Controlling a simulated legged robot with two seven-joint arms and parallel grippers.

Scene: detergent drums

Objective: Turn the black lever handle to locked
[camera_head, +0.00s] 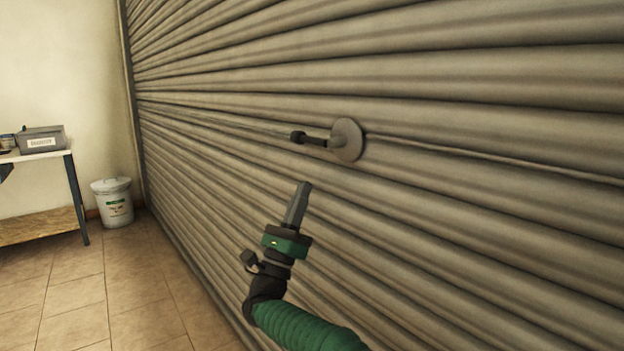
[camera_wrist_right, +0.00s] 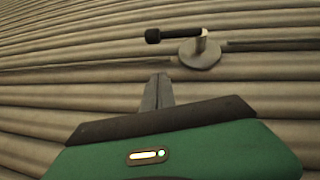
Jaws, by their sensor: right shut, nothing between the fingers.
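The black lever handle (camera_head: 309,138) sticks out to the left, roughly level, from a round grey plate (camera_head: 347,140) on the ribbed roller shutter. In the right wrist view the lever (camera_wrist_right: 172,34) also points left from its plate (camera_wrist_right: 200,55), near the top of the picture. My right gripper (camera_head: 304,188) is shut and empty. Its fingertips are below the lever and apart from it in the head view; they also show below the lever in the right wrist view (camera_wrist_right: 159,78). My left gripper is in neither view.
The roller shutter (camera_head: 480,230) fills the right side, with thin rods (camera_head: 215,122) running along it from the plate. A white bucket (camera_head: 113,203) and a bench (camera_head: 45,156) with a grey box (camera_head: 42,139) stand at the far left. The tiled floor (camera_head: 100,295) between is clear.

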